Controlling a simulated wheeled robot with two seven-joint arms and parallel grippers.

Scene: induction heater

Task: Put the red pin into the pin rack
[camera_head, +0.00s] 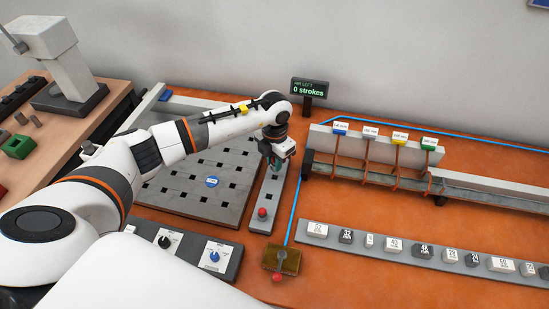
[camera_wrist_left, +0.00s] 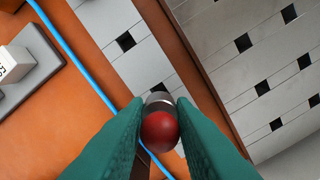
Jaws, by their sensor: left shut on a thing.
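The red pin (camera_wrist_left: 160,131) has a round red head and a pale metal shank; in the left wrist view it sits between the two green fingers. My left gripper (camera_head: 276,163) is shut on it, above the far part of a narrow grey strip with square holes, which looks like the pin rack (camera_head: 261,223). The strip also shows in the left wrist view (camera_wrist_left: 100,15), with a hole beside the pin's shank. I cannot tell whether the pin's tip is in a hole. Another red-headed pin (camera_head: 262,212) stands near the strip's front end. My right gripper is not in view.
A wide perforated plate (camera_head: 222,168) lies left of the strip. A brass box (camera_head: 286,258) with a red knob (camera_head: 277,277) is in front. A blue line (camera_head: 294,208) runs along the right side. Labelled blocks (camera_head: 393,244) and a long rail (camera_head: 488,191) are further right.

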